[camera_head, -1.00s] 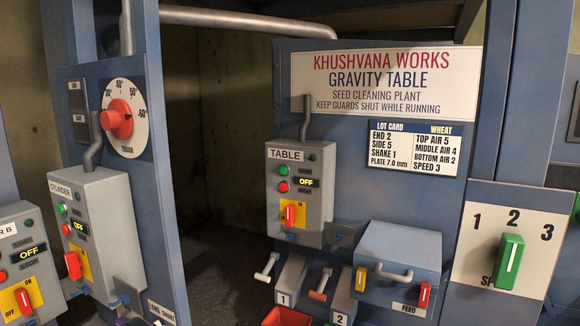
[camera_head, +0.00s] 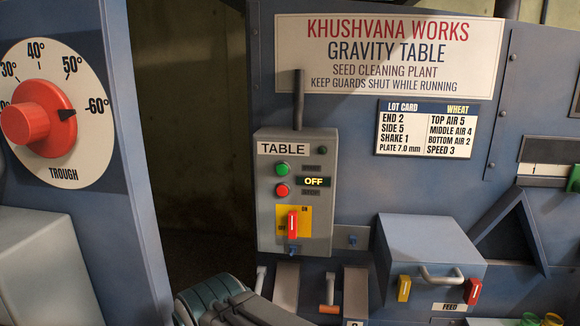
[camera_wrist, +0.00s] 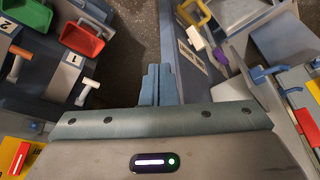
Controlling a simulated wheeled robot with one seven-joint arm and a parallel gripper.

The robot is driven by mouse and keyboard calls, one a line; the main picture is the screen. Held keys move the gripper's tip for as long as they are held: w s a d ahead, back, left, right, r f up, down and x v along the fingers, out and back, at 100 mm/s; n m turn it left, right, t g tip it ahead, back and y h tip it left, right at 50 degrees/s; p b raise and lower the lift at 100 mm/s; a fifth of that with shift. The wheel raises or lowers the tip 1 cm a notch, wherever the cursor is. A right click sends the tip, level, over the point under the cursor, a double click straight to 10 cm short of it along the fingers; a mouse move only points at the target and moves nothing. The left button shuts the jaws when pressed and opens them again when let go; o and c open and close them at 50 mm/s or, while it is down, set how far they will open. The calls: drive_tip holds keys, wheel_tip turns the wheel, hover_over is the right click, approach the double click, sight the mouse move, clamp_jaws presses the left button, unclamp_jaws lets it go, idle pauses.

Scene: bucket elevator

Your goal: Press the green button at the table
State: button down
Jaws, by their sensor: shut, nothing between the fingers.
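The TABLE control box (camera_head: 294,200) hangs on the blue panel in the middle of the head view. Its green button (camera_head: 282,170) is at upper left of the box face, above a red button (camera_head: 282,190). The display beside them reads OFF, and a red switch (camera_head: 293,223) sits below on a yellow plate. My arm shows at the bottom of the head view, below and left of the box. In the wrist view my gripper (camera_wrist: 158,84) is shut and empty, pointing toward the dark floor. The green button does not show in the wrist view.
A FEED box (camera_head: 430,252) with a handle juts out right of the control box. A blue post with the TROUGH dial (camera_head: 40,118) stands at the left. In the wrist view a red bin (camera_wrist: 82,40) and white-handled lever (camera_wrist: 88,84) lie left, with more boxes right.

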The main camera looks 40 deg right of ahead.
sight(284, 173)
drive_tip(key=w+d+r+m+t+b, duration=0.2)
drive_tip(key=w+d+r+m+t, duration=0.5)
drive_tip(key=w+d+r+m, duration=0.85)
drive_tip(key=d+r+m+t+h, duration=0.2)
drive_tip(key=d+r+m, duration=0.2)
drive_tip(key=d+m, duration=0.4)
drive_tip(key=shift+s+d, duration=0.4)
drive_tip(key=shift+d, duration=0.7)
drive_tip(key=shift+w+d+r, duration=0.1)
drive_tip(key=shift+w+d+p, duration=0.55)
drive_tip(key=shift+w+d, duration=0.9)
drive_tip(key=shift+d, duration=0.15)
drive_tip(key=shift+w+d+p, duration=0.5)
drive_tip(key=shift+w+d, duration=0.9)
drive_tip(key=shift+d, duration=0.2)
drive_tip(key=shift+w+d, duration=0.3)
drive_tip(key=shift+d, duration=0.05)
